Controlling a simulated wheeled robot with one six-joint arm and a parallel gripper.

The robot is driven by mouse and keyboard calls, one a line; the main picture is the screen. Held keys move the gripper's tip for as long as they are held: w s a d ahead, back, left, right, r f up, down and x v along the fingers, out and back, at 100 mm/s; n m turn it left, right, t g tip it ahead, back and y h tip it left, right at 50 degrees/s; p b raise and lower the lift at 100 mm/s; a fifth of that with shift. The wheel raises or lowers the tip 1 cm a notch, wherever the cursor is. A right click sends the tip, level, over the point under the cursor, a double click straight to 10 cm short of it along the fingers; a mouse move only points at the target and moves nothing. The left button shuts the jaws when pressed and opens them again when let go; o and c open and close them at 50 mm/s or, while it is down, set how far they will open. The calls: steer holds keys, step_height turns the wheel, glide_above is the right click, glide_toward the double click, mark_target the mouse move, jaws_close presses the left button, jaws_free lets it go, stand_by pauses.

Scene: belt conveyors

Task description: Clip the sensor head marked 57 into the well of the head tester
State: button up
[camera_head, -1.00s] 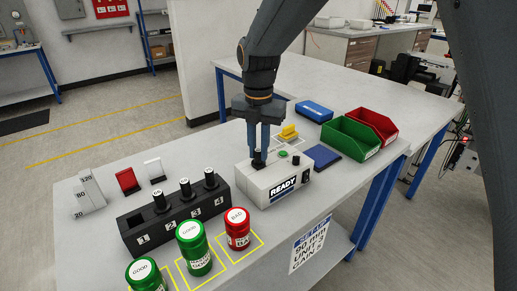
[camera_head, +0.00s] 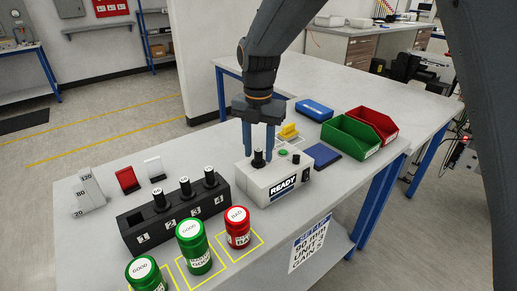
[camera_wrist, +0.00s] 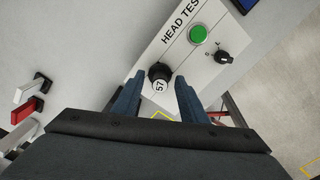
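The sensor head marked 57 (camera_wrist: 159,80) is a short black cylinder with a white label. It stands upright in the well of the white head tester (camera_wrist: 182,50), which also shows in the head view (camera_head: 270,188) with READY on its display. My gripper (camera_wrist: 158,84) is open, with one blue-grey finger on each side of the head and gaps between. In the head view, my gripper (camera_head: 259,150) is above the tester and the black head (camera_head: 258,158) shows between its fingertips. How deep the head sits in the well cannot be told.
A black rack (camera_head: 180,218) with several sensor heads stands left of the tester. Green GOOD jars (camera_head: 194,249) and a red BAD jar (camera_head: 238,230) stand in front. A blue pad (camera_head: 322,156), green bin (camera_head: 350,138) and red bin (camera_head: 374,125) lie right.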

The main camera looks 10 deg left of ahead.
steer(key=shift+r+b, duration=0.9)
steer(key=shift+r, duration=3)
